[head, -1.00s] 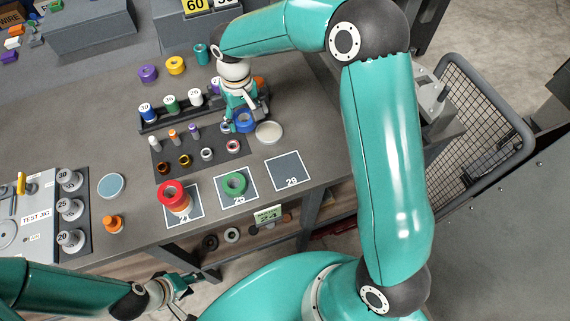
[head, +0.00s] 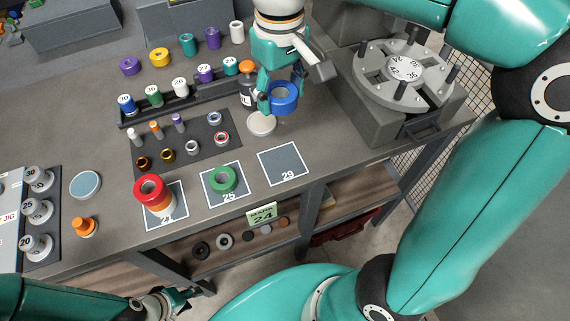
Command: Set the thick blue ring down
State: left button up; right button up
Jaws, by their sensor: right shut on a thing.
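The thick blue ring (head: 285,108) is held by my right gripper (head: 277,92), tilted and raised above the table, at the right of the small-parts mat. My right gripper is shut on it. A pale round disc (head: 261,124) lies just left of and below the ring in the picture. Three framed squares lie along the front edge: the left one bears a red ring (head: 149,187) on an orange piece, the middle one, marked 25, bears a green ring (head: 222,180). The right square (head: 282,164), marked 29, is bare. My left gripper (head: 182,298) is at the bottom, partly shown, its opening unclear.
A grey turntable fixture (head: 405,75) with upright posts stands right of the ring. A rack (head: 185,101) of numbered spools and a dark mat (head: 180,150) of small parts lie to the left.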

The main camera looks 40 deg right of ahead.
aim_at(283, 163)
notch_tip(283, 163, down, 20)
jog(key=shift+s+r+b, duration=0.1)
jog(key=shift+r+b, duration=0.15)
jog(key=shift+b, duration=0.1)
jog(key=shift+f, duration=0.1)
jog(key=o, duration=1.4)
notch_tip(283, 163, up, 12)
jog(key=shift+r, duration=0.15)
